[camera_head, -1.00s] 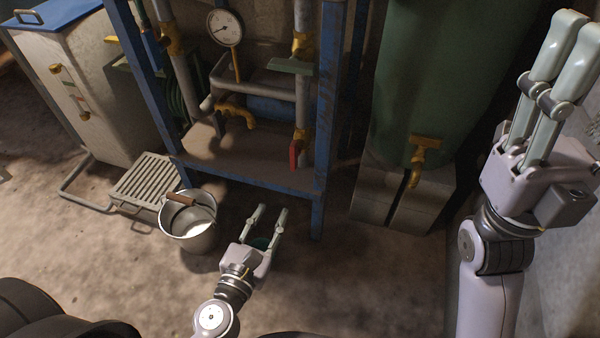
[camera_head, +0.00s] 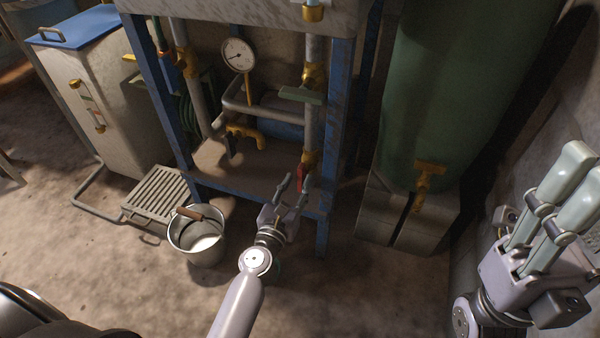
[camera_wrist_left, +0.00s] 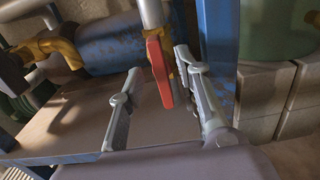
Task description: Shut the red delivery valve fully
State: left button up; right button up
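The red delivery valve handle (camera_head: 301,177) sits low on the vertical grey pipe, under a brass fitting, at the right side of the blue frame. In the left wrist view the red handle (camera_wrist_left: 160,72) hangs down along the pipe, tilted slightly. My left gripper (camera_head: 293,181) is open, its fingers reaching up at the handle. In the left wrist view the handle lies between the open fingers (camera_wrist_left: 155,85), nearer the right one; I cannot tell whether that finger touches it. My right gripper (camera_head: 555,200) is raised at the right edge, fingers apart and empty.
A blue frame post (camera_head: 338,130) stands just right of the valve, with a shelf (camera_head: 235,170) to its left. A metal bucket (camera_head: 198,240) and a grate (camera_head: 155,197) are on the floor at left. A green tank (camera_head: 435,90) on blocks stands right.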

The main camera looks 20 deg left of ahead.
pick_arm(q)
jog(key=shift+w, duration=1.45)
grip_shut()
